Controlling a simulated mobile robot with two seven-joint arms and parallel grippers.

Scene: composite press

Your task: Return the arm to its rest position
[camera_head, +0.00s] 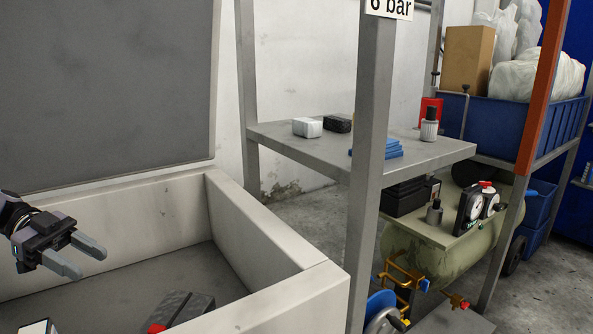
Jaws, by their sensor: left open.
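My left gripper (84,257) reaches in from the left edge, above the inside of a grey open box (255,235). Its two grey fingers are apart, with nothing between them. My right gripper is not in view. Inside the box, a dark block (185,311) with a red part lies at the bottom edge of the picture, partly cut off. A small light object (40,327) shows at the bottom left corner, mostly cut off.
A grey shelf (420,153) holds a white block (307,127), a dark block (338,123) and blue plates (385,149). Its post (368,190) stands right of the box. A compressor (445,240) stands behind. The raised grey lid (110,90) rises behind the box.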

